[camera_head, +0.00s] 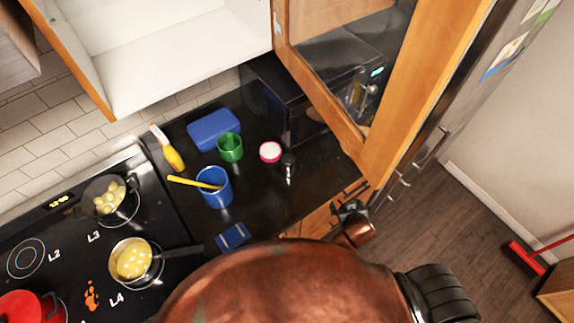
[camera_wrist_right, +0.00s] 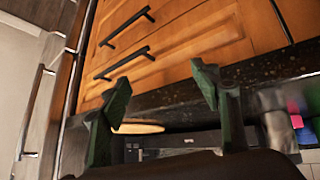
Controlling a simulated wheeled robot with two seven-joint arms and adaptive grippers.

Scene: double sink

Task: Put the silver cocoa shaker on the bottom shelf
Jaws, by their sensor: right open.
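The silver cocoa shaker (camera_head: 288,166) appears as a small, dark-topped container standing on the black counter, right of a pink-topped round container. The open cabinet (camera_head: 175,55) at the top has a white interior; its bottom board faces me and no shaker shows inside. My right gripper (camera_head: 352,208) is beyond the counter's front edge, to the lower right of the shaker and apart from it. In the right wrist view its two green fingers (camera_wrist_right: 160,108) are spread with nothing between them. A blurred grey cylinder (camera_wrist_right: 274,130) shows at right there; I cannot tell whether it is the shaker. My left gripper is out of view.
The glazed wooden door (camera_head: 350,115) hangs open over the counter's right side, near the black microwave (camera_head: 285,100). A green cup (camera_head: 229,148), blue cup (camera_head: 214,192), blue box (camera_head: 214,129) and yellow bottle (camera_head: 172,155) crowd the left. Pans (camera_head: 133,260) sit on the stove.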

